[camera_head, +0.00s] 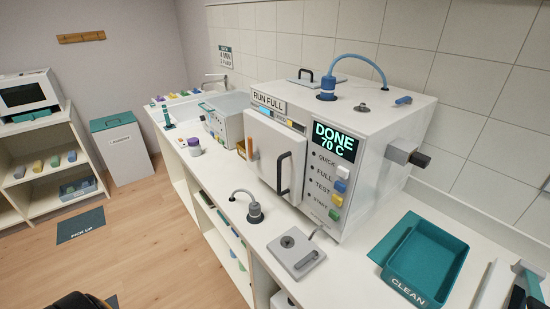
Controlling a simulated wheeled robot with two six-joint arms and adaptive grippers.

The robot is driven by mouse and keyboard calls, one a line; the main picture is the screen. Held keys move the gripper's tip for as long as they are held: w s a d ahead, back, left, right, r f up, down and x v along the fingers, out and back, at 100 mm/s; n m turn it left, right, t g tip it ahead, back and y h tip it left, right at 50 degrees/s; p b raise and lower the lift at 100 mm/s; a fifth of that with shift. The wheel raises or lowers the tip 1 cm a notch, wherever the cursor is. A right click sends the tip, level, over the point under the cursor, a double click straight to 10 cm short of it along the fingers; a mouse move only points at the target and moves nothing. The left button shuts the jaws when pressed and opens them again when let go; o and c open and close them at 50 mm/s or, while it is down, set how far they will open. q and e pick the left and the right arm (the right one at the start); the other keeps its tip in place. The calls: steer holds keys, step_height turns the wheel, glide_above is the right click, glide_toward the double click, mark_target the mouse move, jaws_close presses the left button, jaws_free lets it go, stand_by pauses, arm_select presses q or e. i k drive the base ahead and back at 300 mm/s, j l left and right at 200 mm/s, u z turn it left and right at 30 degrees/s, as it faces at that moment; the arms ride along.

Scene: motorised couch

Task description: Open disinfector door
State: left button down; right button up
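The disinfector (375,125) is a white box on the counter, its display (334,141) reading DONE 70 C. Its white door (267,150) is on the front and looks closed. A dark upright bar handle (283,175) is on the door's right side. No gripper touches the door or handle. A dark shape (80,301) at the bottom left edge may be part of my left gripper, cut off by the frame. Dark parts (517,297) in the bottom right corner may belong to my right gripper. Their fingers cannot be made out.
Coloured buttons (340,186) line the front right of the disinfector. A grey lever with a black end (407,156) sticks out of its right side. A grey plate (296,252) and a hose fitting (255,212) stand before the door. A teal CLEAN tray (425,255) is at right.

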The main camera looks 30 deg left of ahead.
mark_target(281, 150)
steer(key=j+z, duration=0.1)
steer(key=j, duration=1.15)
steer(key=j+z, duration=0.1)
steer(key=j, duration=1.15)
steer(key=k+j+z, duration=0.1)
steer(key=j, duration=1.15)
